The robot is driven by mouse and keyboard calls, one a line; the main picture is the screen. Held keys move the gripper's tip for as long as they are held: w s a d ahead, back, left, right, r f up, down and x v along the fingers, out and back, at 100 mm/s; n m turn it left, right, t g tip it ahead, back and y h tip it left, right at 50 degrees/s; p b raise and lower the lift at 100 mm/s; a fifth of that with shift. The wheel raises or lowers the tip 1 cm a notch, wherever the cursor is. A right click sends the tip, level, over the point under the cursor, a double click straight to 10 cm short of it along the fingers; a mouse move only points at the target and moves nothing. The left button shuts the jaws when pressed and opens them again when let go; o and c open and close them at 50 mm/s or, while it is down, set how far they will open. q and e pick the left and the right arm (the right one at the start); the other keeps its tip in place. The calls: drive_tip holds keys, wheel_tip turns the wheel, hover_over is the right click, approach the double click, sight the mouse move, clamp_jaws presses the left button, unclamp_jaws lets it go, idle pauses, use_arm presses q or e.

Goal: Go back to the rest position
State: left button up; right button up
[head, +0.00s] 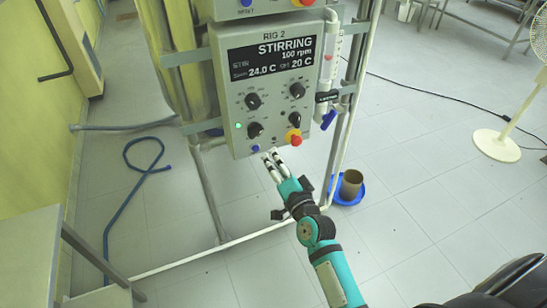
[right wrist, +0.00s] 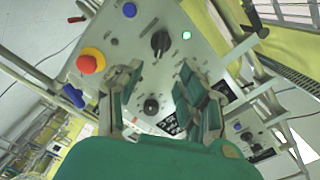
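My right gripper (head: 269,162) is in front of the lower edge of the RIG 2 control box (head: 229,108). In the right wrist view its two fingers (right wrist: 160,90) are apart, with nothing held between them. A black knob (right wrist: 151,105) shows in the gap, beyond the fingers, and another knob (right wrist: 160,42) is near it. I see no contact with the box. The display (head: 272,57) reads STIRRING, 100 rpm, 24.0 C and 20 C. A green light (head: 238,126) is lit. My left gripper is not in view.
A red-and-yellow button (head: 293,137) and a blue valve handle (head: 328,120) are close to my right gripper. A brown pot (head: 351,184) stands in a blue dish (head: 360,193) on the floor. A blue hose (head: 120,205) lies left. A fan (head: 497,145) stands right; floor between is mostly clear.

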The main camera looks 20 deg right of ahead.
drive_tip(key=s+a+f+n+g, duration=0.1)
drive_tip(key=s+f+n+g, duration=0.3)
drive_tip(key=f, duration=0.8)
drive_tip(key=s+a+f+n+g+y, duration=0.15)
drive_tip(key=s+f, duration=0.45)
drive_tip(key=f, duration=0.6)
drive_tip(key=s+a+f+n+g+h, duration=0.15)
drive_tip(key=s+f+g, duration=0.35)
drive_tip(key=f, duration=0.7)
drive_tip(key=s+d+f+n+g, duration=0.2)
drive_tip(key=s+f, duration=0.3)
drive_tip(key=s, duration=0.6)
drive_tip(key=s+d+f+n+g, duration=0.2)
drive_tip(key=s+f, duration=0.4)
drive_tip(key=s, duration=0.5)
drive_tip(key=s+d+f+n+g, duration=0.2)
drive_tip(key=s+f, duration=0.3)
drive_tip(key=s, duration=0.6)
drive_tip(key=shift+s+d+f+n+h, duration=0.2)
drive_tip(key=shift+d+n+h, duration=0.15)
drive_tip(key=shift+n, duration=0.25)
drive_tip(key=shift+o, duration=0.2)
drive_tip(key=shift+g, duration=0.25)
